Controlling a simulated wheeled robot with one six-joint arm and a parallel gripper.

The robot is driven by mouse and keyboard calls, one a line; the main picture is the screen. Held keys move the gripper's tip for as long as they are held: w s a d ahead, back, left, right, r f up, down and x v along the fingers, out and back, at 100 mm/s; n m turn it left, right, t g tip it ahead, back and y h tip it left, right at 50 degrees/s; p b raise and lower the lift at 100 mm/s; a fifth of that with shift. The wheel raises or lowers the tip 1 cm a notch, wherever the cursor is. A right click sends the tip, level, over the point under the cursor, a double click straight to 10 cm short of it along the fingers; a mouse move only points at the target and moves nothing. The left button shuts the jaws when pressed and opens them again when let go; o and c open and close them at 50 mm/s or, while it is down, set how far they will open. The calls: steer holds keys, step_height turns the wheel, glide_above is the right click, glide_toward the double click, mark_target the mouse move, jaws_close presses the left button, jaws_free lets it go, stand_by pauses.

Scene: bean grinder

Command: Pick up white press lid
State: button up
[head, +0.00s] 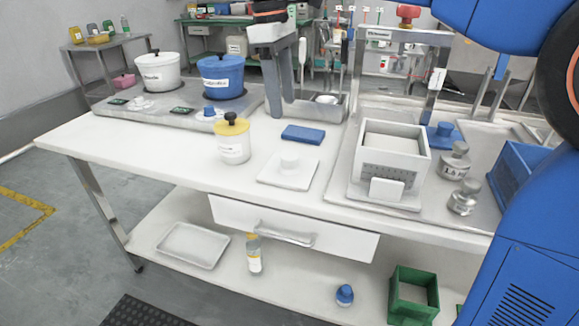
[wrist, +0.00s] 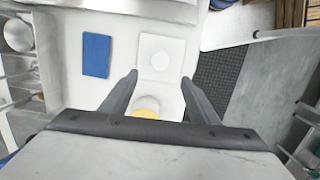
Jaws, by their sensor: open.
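The white press lid (head: 289,170), a flat square plate with a round knob on top, lies on the white table near its front edge. It also shows in the wrist view (wrist: 149,70), just beyond my fingertips. My gripper (head: 291,100) points down above the table, apart from the lid, and appears behind it in the head view. In the wrist view its two fingers (wrist: 159,78) are spread with nothing gripped. A white jar with a yellow lid (head: 233,138) stands left of the press lid. Its top shows low between my fingers in the wrist view (wrist: 145,104).
A blue block (head: 303,135) lies just behind the press lid. A white press box (head: 393,160) stands to the right, near metal weights (head: 455,162) and a blue crate (head: 517,174). Two lidded pots (head: 222,78) stand at the back left. The table's front left is clear.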

mark_target(290, 154)
steer(key=f, duration=0.5)
steer(key=d+f, duration=0.1)
steer(key=f, duration=0.8)
steer(key=shift+s+d+f, duration=0.3)
steer(key=shift+s+f, duration=0.05)
steer(key=c, duration=1.2)
